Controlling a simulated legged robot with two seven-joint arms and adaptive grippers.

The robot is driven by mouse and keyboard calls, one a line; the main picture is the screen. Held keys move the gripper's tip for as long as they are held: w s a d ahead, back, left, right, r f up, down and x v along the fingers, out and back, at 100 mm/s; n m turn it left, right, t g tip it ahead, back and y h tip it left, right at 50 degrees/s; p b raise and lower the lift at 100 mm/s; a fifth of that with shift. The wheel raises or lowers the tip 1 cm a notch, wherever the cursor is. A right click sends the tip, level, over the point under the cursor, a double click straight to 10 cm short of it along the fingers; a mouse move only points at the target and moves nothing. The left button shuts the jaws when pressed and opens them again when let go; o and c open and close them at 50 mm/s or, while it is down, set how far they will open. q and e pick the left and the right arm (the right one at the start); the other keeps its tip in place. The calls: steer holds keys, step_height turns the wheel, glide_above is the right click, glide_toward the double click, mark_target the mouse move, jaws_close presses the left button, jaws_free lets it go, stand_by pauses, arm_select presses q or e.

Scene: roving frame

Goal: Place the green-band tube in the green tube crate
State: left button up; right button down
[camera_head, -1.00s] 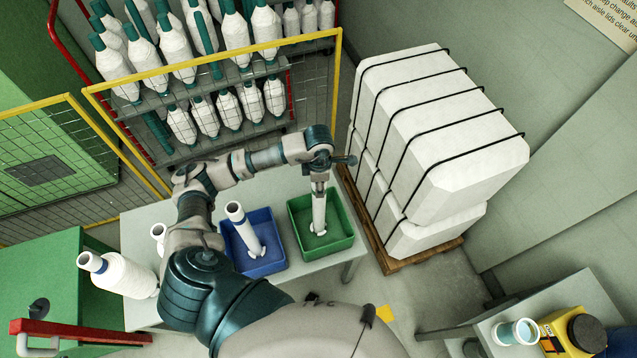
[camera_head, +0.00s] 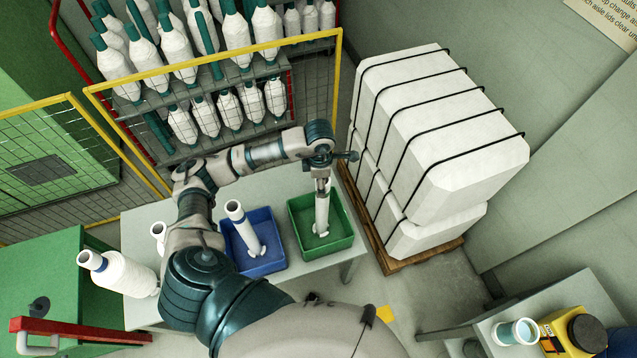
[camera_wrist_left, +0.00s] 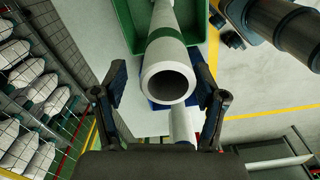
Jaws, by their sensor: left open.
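The green-band tube (camera_head: 321,214) is white and stands close to upright inside the green tube crate (camera_head: 343,217), its lower end on a small white holder. In the left wrist view its open end faces the camera, with the green band (camera_wrist_left: 166,35) just behind the rim. My left gripper (camera_head: 322,183) is over the tube's top. In the left wrist view the fingers (camera_wrist_left: 162,80) are spread on either side of the tube, with gaps between them and it. My right gripper is not in view.
A blue crate (camera_head: 268,262) with another white tube (camera_head: 242,228) stands left of the green crate on a grey table (camera_head: 140,222). A strapped white stack (camera_head: 420,140) on a pallet is close on the right. A yellow-framed mesh fence stands behind.

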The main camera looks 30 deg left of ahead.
arm_select(q)
step_height(320, 180, up, 10)
steer(key=b, duration=0.1)
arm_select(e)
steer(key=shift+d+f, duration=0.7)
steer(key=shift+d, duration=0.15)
arm_select(q)
steer(key=shift+r, duration=0.1)
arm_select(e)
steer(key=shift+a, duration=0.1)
